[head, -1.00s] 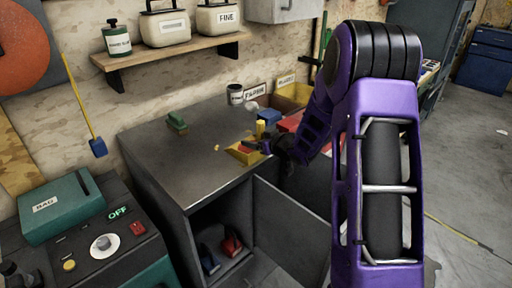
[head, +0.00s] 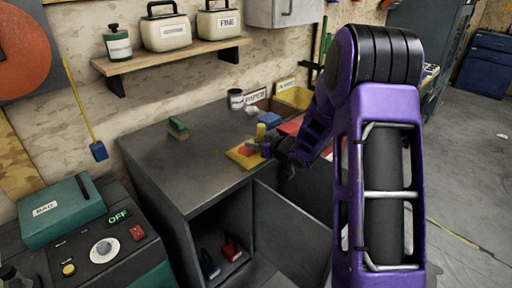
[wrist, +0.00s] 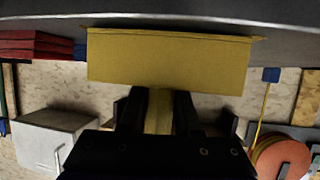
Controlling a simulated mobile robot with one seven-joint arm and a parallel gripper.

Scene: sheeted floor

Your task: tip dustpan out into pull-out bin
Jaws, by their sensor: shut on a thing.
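A yellow dustpan (head: 238,158) shows in the head view over or on the right part of the grey cabinet top; I cannot tell whether it touches. My gripper (head: 267,147) is shut on its handle, at the pan's right. In the wrist view, which looks upside down, the yellow pan (wrist: 170,62) fills the top middle, and its yellow handle (wrist: 160,110) runs between the dark fingers of my gripper (wrist: 158,100). The pan's contents are hidden there. A brown bin and a yellow bin (head: 295,97) with label cards stand behind. I cannot tell which bin pulls out.
The grey cabinet (head: 165,165) has its door (head: 290,230) swung open, with red and blue things inside. A green brush (head: 178,128) lies on its top. A pale jar (head: 236,98) stands at the back. The top's left and front are clear.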

